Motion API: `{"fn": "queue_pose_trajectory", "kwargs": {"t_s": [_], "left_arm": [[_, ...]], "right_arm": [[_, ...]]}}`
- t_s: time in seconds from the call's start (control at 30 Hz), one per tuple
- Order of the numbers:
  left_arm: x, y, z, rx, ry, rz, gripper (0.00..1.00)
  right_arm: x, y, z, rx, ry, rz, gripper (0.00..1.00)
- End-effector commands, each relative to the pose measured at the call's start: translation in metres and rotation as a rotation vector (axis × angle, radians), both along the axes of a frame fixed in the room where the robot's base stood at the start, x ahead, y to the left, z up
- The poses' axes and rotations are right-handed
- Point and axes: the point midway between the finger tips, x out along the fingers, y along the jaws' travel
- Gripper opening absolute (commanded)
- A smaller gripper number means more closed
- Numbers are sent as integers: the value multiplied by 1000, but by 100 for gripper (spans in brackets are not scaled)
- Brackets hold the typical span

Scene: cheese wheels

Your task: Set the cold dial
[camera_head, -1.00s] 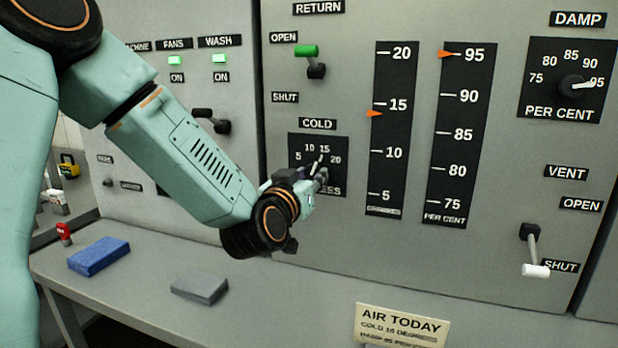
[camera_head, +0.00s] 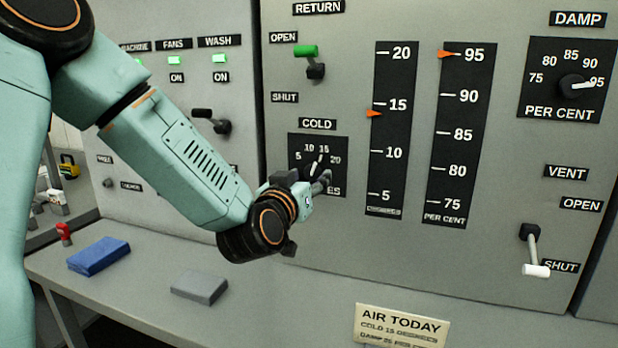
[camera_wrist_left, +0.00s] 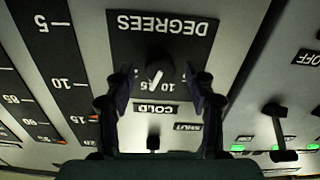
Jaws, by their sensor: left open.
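The cold dial (camera_head: 314,168) is a dark knob with a white pointer on a black plate under the COLD label (camera_head: 317,124). Its pointer is up, close to the 15 mark. In the left wrist view the panel appears upside down. There the knob (camera_wrist_left: 158,70) shows between the two spread fingers of my left gripper (camera_wrist_left: 161,80), with a gap on each side. I cannot tell how far the fingertips are from the panel. My right gripper is not in view.
A green-handled RETURN lever (camera_head: 307,51) is above the dial. The degree scale (camera_head: 391,180) is to its right, with an orange marker just below 15. An AIR TODAY sign (camera_head: 402,325) reads cold 15 degrees.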

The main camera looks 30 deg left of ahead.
Motion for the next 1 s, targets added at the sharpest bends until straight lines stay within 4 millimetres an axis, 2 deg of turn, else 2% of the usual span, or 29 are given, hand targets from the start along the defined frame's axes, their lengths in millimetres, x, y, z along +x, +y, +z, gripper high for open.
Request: {"fn": "queue_pose_trajectory", "kwargs": {"t_s": [0.2,0.4,0.6,1.0], "left_arm": [[-34,-8,0,-8,-1,0,55],[-57,-14,0,-6,0,0,55],[-65,-16,0,-3,-1,0,55],[-65,-16,0,-2,-1,-1,55]], "right_arm": [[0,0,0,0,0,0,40],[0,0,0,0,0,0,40],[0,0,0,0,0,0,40],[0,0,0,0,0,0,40]]}}
